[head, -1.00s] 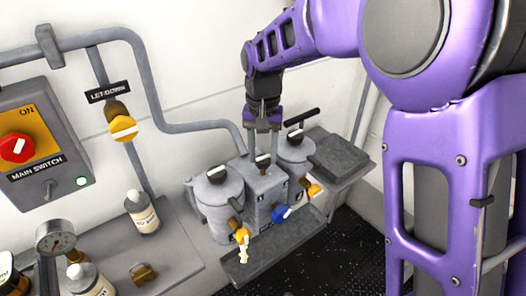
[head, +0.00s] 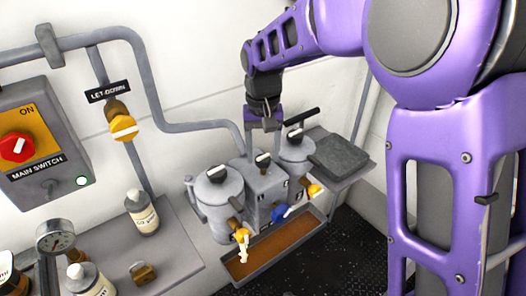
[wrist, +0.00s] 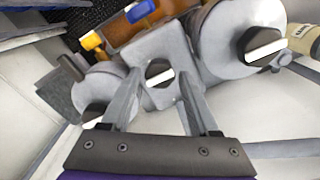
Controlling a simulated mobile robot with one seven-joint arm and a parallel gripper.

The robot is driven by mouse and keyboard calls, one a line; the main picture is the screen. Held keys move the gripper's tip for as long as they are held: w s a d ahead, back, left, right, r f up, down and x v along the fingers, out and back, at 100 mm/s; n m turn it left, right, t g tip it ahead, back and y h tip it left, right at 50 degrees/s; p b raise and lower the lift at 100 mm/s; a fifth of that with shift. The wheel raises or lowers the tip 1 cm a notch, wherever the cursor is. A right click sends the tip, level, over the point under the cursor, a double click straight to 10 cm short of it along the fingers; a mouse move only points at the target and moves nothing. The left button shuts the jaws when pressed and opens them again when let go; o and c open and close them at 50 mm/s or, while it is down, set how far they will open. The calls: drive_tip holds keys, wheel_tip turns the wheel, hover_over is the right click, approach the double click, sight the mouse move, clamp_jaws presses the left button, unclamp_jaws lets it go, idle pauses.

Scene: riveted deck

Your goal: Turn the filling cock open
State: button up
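Several cocks and knobs show, and I cannot tell by label which is the filling cock. The middle grey box has a dark knob with a white bar on top (head: 263,158); this middle knob also shows in the wrist view (wrist: 158,74). My gripper (head: 263,140) is just above and behind it. In the wrist view my gripper (wrist: 158,88) has its fingers apart, one to each side of the middle knob, with nothing held. On the front are a blue cock (head: 279,214), a left yellow cock (head: 241,236) and a right yellow cock (head: 314,190).
Grey pots with knobs stand left (head: 216,195) and right (head: 297,151) of the box. A trough (head: 235,283) with a brown surface lies in front. The let-down cock (head: 123,128), main switch (head: 17,148) and bottles (head: 142,212) are left. Dark floor right is clear.

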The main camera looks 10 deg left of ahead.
sight(264, 156)
drive_tip(key=shift+o, duration=0.8)
wheel_tip(264, 156, up, 17)
drive_tip(key=shift+r, duration=0.2)
drive_tip(key=shift+d, duration=0.1)
